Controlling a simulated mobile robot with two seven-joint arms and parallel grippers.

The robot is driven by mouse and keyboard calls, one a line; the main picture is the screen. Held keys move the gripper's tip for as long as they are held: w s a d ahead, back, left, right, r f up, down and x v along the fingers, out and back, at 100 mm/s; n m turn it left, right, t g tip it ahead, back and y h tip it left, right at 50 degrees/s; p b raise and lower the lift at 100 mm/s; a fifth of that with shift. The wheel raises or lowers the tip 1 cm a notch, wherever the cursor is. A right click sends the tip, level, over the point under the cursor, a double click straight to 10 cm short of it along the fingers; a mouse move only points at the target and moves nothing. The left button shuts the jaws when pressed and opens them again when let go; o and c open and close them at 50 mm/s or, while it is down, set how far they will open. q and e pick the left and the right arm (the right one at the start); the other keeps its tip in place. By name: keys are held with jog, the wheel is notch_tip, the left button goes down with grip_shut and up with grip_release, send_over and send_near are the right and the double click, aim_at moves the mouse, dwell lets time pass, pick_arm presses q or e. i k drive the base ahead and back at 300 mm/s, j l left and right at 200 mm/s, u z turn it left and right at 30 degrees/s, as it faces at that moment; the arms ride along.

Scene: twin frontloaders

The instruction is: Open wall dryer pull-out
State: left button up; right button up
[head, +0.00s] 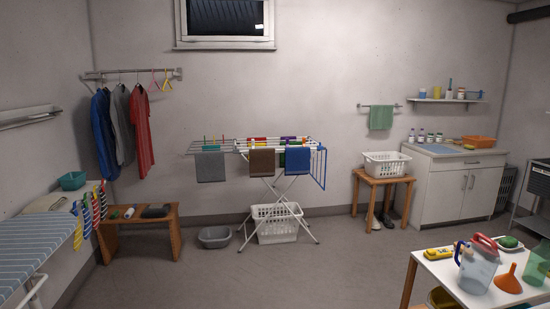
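A long pale unit (28,116) is mounted on the left wall, cut off by the left picture edge. It looks like the wall dryer, and it appears folded in flat against the wall. Its front detail is too small to tell. Neither of my grippers shows in the head view.
A blue-striped ironing board (30,245) stands below the wall unit, with cloths at its far end. A wooden bench (140,232), a drying rack (270,188) and a grey tub (215,237) stand beyond. A white table (440,275) is at front right. The middle floor is clear.

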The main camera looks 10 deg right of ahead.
aim_at(61, 111)
jog(key=i+u, duration=0.3)
jog(key=i, duration=1.95)
